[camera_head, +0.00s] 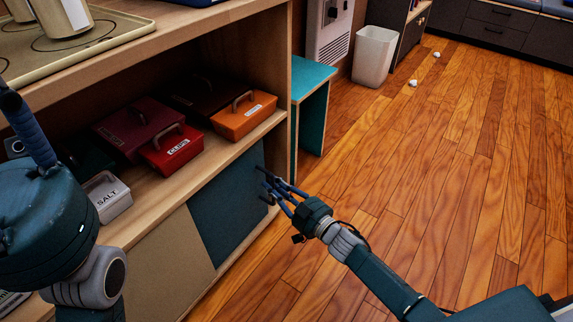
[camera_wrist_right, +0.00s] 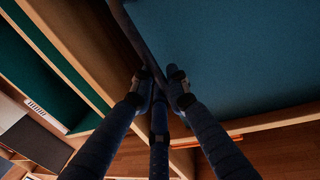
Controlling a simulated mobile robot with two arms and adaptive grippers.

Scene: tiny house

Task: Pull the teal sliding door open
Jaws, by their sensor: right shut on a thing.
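The teal sliding door (camera_head: 228,212) is a flat panel in the lower front of the wooden cabinet, right of a beige panel (camera_head: 165,265). My right gripper (camera_head: 267,185) is at the door's right edge. In the right wrist view, the door (camera_wrist_right: 235,55) fills the upper right, and the fingers (camera_wrist_right: 160,85) are shut on its dark edge. A dark strip shows there between that edge and the wooden frame (camera_wrist_right: 55,55). What lies behind the door is hidden.
The shelf above holds red boxes (camera_head: 170,149), an orange box (camera_head: 243,116) and a salt container (camera_head: 108,197). A tray (camera_head: 110,32) with cups is on top. A teal-topped stand (camera_head: 312,75) and white bin (camera_head: 374,57) are beyond. The wooden floor at right is mostly clear.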

